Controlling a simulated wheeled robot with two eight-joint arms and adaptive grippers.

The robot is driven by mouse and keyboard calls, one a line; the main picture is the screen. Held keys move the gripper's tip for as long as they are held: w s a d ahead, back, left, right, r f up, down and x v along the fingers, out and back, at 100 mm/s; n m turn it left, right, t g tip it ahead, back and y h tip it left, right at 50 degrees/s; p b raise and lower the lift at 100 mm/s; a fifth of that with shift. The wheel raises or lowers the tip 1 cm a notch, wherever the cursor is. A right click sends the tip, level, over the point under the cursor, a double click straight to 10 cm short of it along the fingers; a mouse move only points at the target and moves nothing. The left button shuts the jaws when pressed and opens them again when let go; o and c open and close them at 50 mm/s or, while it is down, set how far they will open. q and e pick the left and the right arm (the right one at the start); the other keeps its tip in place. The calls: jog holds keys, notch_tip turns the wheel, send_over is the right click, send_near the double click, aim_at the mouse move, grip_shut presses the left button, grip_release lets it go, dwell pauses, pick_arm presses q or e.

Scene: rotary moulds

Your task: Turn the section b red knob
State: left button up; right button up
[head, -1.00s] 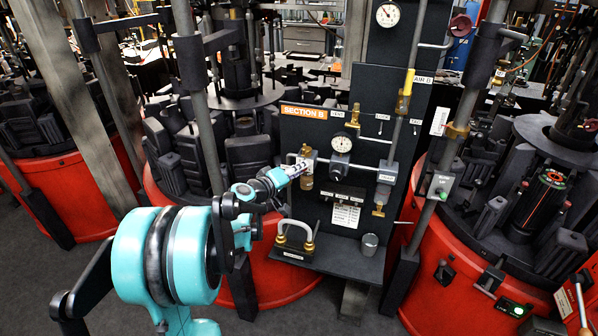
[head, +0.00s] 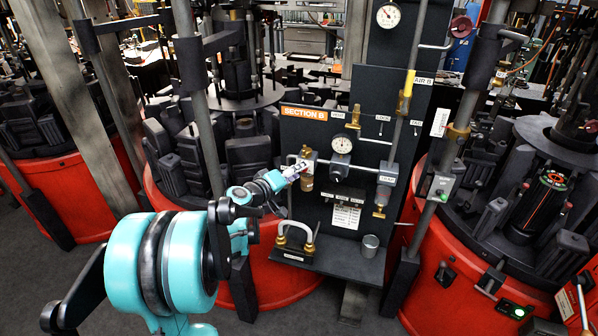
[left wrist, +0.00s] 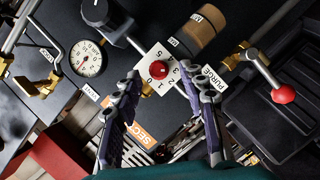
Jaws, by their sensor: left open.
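The red knob (left wrist: 159,70) sits on a white plate (left wrist: 176,85) with numbers, on the dark panel. In the left wrist view it is between and just beyond my left gripper's (left wrist: 163,82) fingertips, which are spread and empty. I cannot tell whether they touch the plate. In the head view my left gripper (head: 299,171) is at the panel's left side, below the orange SECTION B sign (head: 303,112). There the gripper hides the knob. A brass cylinder (head: 307,183) is right by it. My right gripper is in neither view.
A gauge (head: 342,145) and pipes are right of the gripper. A padlock-like brass and grey shackle (head: 296,233) and a grey cup (head: 370,245) stand on the shelf below. A red-ball lever (left wrist: 283,95) shows at the right in the left wrist view. Red-based machines (head: 270,275) flank the panel.

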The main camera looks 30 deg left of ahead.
pick_arm(q)
jog(key=d+v, duration=0.1)
jog(key=v, duration=0.9)
jog(key=shift+s+a, duration=0.4)
jog(key=shift+a, duration=0.1)
jog(key=shift+r, duration=0.15)
jog(key=s+d+f+m+g+h, duration=0.1)
jog(key=s+d+f+m+g, duration=0.2)
jog(key=d, duration=0.6)
jog(key=s+d+f+m+g+h, duration=0.1)
jog(key=s+d+f+m+g, duration=0.1)
jog(key=d, duration=0.7)
jog(key=s+d+f+m+g+y, duration=0.1)
jog(key=s+d+f+m, duration=0.1)
jog(key=s, duration=0.4)
jog(key=s+d+f+m+g+y, duration=0.2)
jog(key=s+d+m, duration=0.1)
jog(key=s, duration=0.3)
jog(key=shift+d+f+m, duration=0.2)
jog(key=shift+f+m, duration=0.1)
jog(key=shift+f, duration=0.1)
